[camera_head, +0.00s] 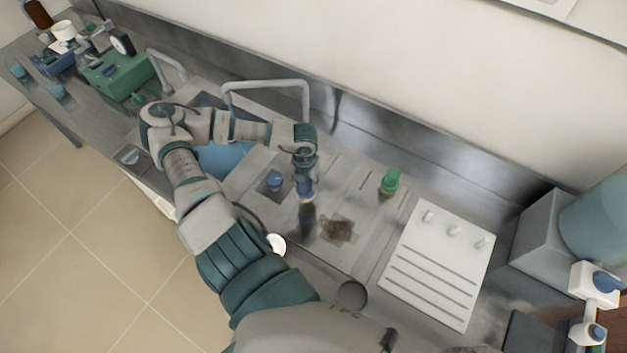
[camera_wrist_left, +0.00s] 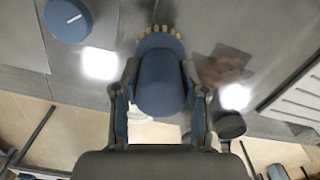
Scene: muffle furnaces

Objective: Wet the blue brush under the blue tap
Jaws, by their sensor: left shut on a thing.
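My left gripper (camera_head: 305,176) points down over the metal worktop and is shut on the blue brush (camera_head: 306,190). In the left wrist view the blue brush (camera_wrist_left: 160,82) sits between the two fingers, with a row of pale yellow bristles at its far edge. My right gripper is out of view.
A blue basin (camera_head: 224,158) is partly hidden by my arm. A green knob-like object (camera_head: 390,181) and a white grooved board (camera_head: 436,268) lie to the right. A brown stain (camera_head: 338,229) marks the worktop. A second spout (camera_head: 166,58) and green device (camera_head: 118,75) are at left.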

